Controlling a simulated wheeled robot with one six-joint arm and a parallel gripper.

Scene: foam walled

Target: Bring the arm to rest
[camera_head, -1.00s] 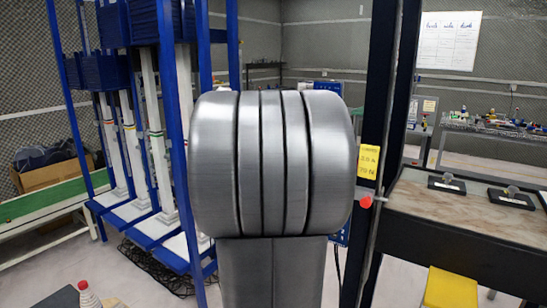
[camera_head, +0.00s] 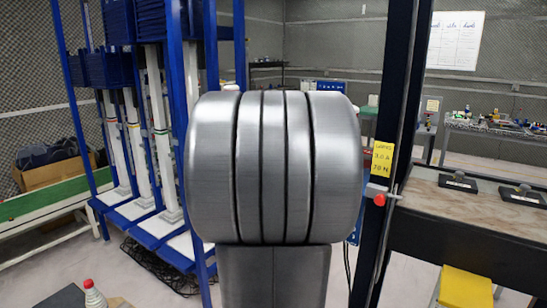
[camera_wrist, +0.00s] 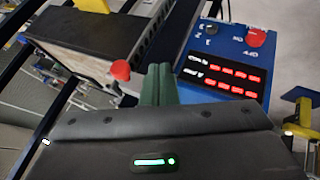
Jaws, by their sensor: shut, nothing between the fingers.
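My gripper (camera_wrist: 158,72) shows in the wrist view. Its two green fingers are together and point up the picture from the dark housing, with nothing between them. In the head view, the large grey joint of my arm (camera_head: 274,165) fills the middle and hides the gripper.
In the wrist view, a blue control box (camera_wrist: 228,62) with red displays lies right of the fingers, and a red knob (camera_wrist: 120,70) just left. In the head view, a blue rack (camera_head: 209,60) stands left, a dark post (camera_head: 395,110) and bench (camera_head: 440,203) right. Pale floor shows below.

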